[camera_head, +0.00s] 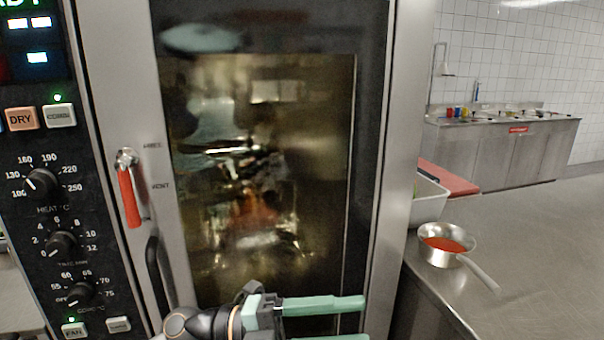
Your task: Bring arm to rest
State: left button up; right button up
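My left gripper (364,320) shows at the bottom middle of the head view. Its arm comes in from the lower left, and its two mint-green fingers point to the right. The fingers are apart with nothing visible between them; the lower finger is partly cut off by the picture's edge. The gripper is in front of the lower part of the oven door (372,180). The door looks shut. My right gripper is not in view.
The oven's control panel (95,215) with knobs is at the left, and a red handle (130,197) is beside it. At the right, a steel counter (540,235) holds a pan (482,274) with red contents, a white container (428,208) and a red board (448,180).

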pick_arm(q)
jog(key=w+a+f+n+t+y, duration=0.5)
jog(key=f+n+t, duration=0.4)
jog(key=n, duration=0.4)
jog(key=w+a+f+n+t+y, duration=0.2)
jog(key=a+f+n+t+y, duration=0.3)
jog(key=a+f+n+t, duration=0.55)
jog(key=s+a+f+n+g+y, duration=0.3)
jog(key=s+f+n+g+y, duration=0.1)
jog(key=s+f, duration=0.5)
jog(key=s+a+f+n+g+y, duration=0.3)
jog(key=s+f+n+g, duration=0.2)
jog(key=s+f, duration=0.4)
notch_tip(320, 180, down, 5)
jog(key=shift+a+y, duration=0.2)
jog(key=shift+y, duration=0.2)
